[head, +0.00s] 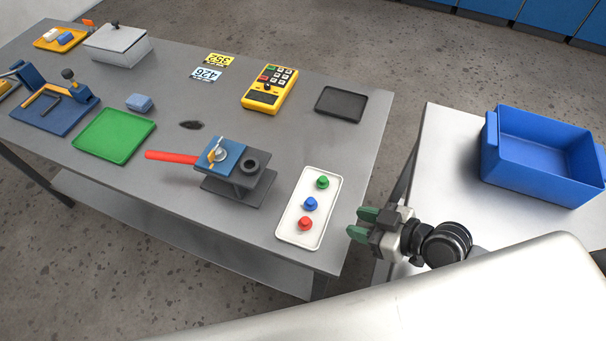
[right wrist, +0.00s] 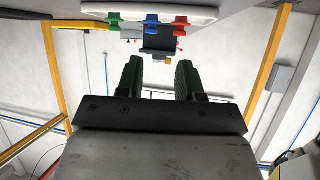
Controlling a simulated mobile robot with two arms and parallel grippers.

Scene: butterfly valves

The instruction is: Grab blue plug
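The blue plug (head: 310,204) stands on a white tray (head: 288,233) near the table's right end, between a green plug (head: 323,182) and a red plug (head: 305,223). My right gripper (head: 362,223) is just right of the tray, its green fingers pointing left toward the plugs. The fingers are apart, open and empty. In the right wrist view the blue plug (right wrist: 151,21) is at the top centre, ahead of and between the two fingers (right wrist: 157,75), with the green and red plugs on either side. My left gripper is not in view.
A valve block with a red handle (head: 172,157) stands left of the tray. A black tray (head: 341,104) and a yellow keypad box (head: 270,89) lie behind. A blue bin (head: 535,178) sits on a second table at right, with a gap between the tables.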

